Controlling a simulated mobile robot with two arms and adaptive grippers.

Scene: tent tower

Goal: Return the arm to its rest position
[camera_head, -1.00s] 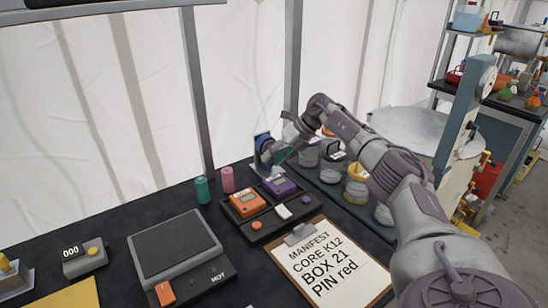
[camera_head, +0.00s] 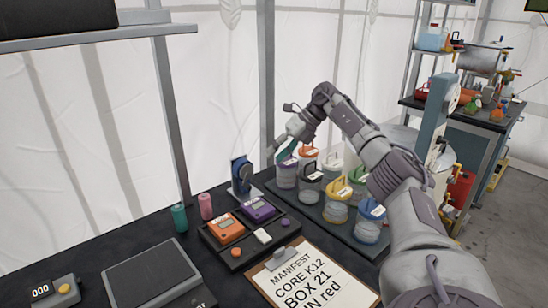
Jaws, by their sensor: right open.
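My right arm comes in from the lower right and arches over the black table. My right gripper (camera_head: 284,146) is open and empty, at the arm's far end, above the back left corner of the tray of jars and right of the blue device (camera_head: 241,177). Its fingertips are small in the picture and point down and to the left. My left gripper is not in view.
A dark tray (camera_head: 301,208) with several lidded jars (camera_head: 337,201) lies under my right arm. Orange (camera_head: 225,229) and purple (camera_head: 258,210) boxes sit in a black holder. A manifest clipboard (camera_head: 312,280), scale (camera_head: 152,275), and teal (camera_head: 179,217) and pink (camera_head: 205,206) cylinders stand nearby.

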